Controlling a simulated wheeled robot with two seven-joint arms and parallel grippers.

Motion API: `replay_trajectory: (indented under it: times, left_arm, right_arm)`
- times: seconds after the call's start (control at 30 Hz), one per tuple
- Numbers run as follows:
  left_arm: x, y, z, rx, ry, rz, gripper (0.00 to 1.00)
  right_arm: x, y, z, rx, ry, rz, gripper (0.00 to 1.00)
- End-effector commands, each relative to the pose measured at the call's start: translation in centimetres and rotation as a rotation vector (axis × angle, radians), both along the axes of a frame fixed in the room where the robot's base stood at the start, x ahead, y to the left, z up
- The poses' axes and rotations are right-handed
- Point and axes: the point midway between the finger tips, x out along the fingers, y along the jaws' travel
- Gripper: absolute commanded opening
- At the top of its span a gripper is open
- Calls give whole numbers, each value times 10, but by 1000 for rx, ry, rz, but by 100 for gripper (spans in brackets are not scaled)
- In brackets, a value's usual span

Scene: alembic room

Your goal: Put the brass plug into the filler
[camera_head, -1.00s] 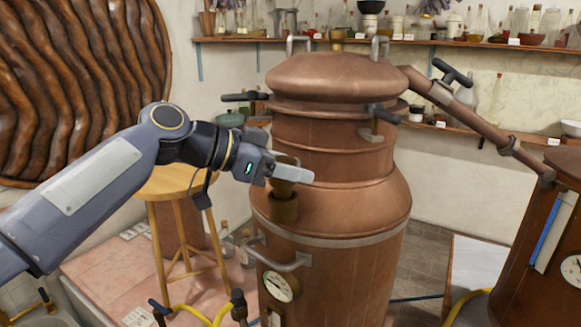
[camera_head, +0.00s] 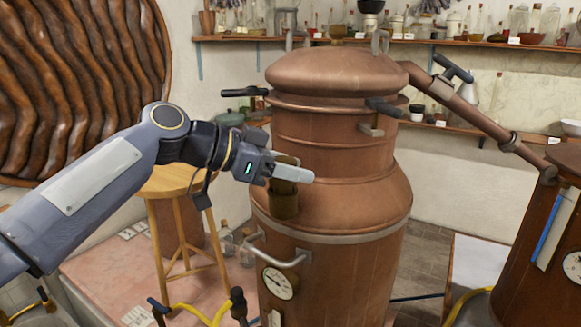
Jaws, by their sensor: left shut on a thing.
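My left gripper (camera_head: 290,173) is shut on the brass plug (camera_head: 287,159). Only the plug's top shows, above the pale finger. The filler (camera_head: 284,207) is a short brass-brown tube on the shoulder of the copper still (camera_head: 345,195). It stands directly below the gripper, and the fingers hide its upper end. The plug looks lined up with the filler, with no clear gap between them. I cannot tell how far the plug is inside the mouth. My right gripper is not in view.
A dark handle (camera_head: 245,92) and a grey side handle (camera_head: 285,257) stick out from the still near my left arm. A gauge (camera_head: 278,283) sits below. A wooden stool (camera_head: 167,181) stands behind the arm. Shelves (camera_head: 450,43) with bottles line the wall.

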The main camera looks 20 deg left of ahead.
Motion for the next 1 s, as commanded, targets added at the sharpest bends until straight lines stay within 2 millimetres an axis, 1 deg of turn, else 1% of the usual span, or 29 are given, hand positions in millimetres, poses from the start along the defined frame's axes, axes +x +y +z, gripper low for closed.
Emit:
replay_trajectory:
  times: [1.0]
  left_arm:
    - [0, 0, -4, -1, -1, 0, 17]
  right_arm:
    - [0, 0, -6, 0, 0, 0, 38]
